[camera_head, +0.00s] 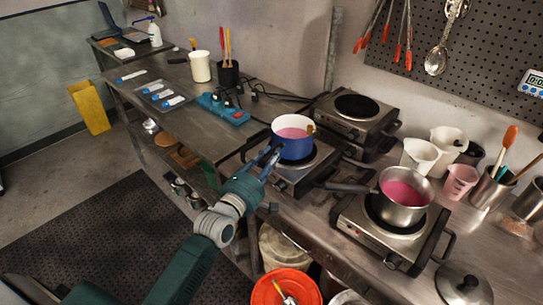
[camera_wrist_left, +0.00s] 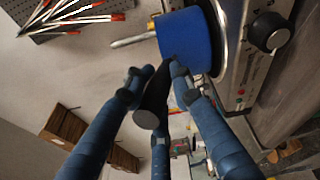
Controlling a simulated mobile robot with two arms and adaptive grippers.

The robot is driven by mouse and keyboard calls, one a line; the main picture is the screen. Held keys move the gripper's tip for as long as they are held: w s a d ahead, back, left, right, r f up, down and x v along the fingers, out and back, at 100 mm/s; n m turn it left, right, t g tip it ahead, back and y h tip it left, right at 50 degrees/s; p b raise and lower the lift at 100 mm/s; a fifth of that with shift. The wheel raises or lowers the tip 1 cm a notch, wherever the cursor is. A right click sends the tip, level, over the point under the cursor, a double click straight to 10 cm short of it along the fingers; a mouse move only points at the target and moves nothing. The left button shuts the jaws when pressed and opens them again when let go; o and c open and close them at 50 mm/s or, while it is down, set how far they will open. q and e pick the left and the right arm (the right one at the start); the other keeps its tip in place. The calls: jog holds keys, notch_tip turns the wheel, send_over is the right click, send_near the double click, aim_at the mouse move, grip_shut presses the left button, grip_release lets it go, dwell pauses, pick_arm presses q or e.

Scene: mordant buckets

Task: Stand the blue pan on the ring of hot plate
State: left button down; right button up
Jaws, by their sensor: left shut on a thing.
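The blue pan (camera_head: 294,147), with pink liquid inside, is over the ring (camera_head: 318,158) of the middle hot plate (camera_head: 293,180). It looks upright. In the left wrist view the pan (camera_wrist_left: 186,42) has its base against or very close to the ring; I cannot tell whether it fully rests there. My left gripper (camera_head: 268,158) is at the pan's near left side, shut on its dark handle. The handle (camera_wrist_left: 152,103) shows between the blue fingers in the left wrist view. My right gripper is in neither view.
An empty hot plate (camera_head: 354,130) stands behind. A steel pan (camera_head: 404,211) with pink liquid sits on another hot plate (camera_head: 368,234) at right, its handle pointing toward the blue pan. An orange bucket (camera_head: 286,289) is below the bench.

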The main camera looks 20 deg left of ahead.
pick_arm(q)
jog(key=shift+r, duration=0.4)
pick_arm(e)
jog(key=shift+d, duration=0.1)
pick_arm(q)
jog(key=c, duration=1.4)
grip_release()
jog(key=shift+s+f, duration=0.2)
jog(key=shift+f, duration=0.35)
jog(key=s, duration=0.8)
jog(key=s+a, duration=0.1)
jog(key=s, duration=0.2)
jog(key=shift+s+r, duration=0.3)
jog(key=shift+s, duration=0.1)
jog(key=shift+f, duration=0.1)
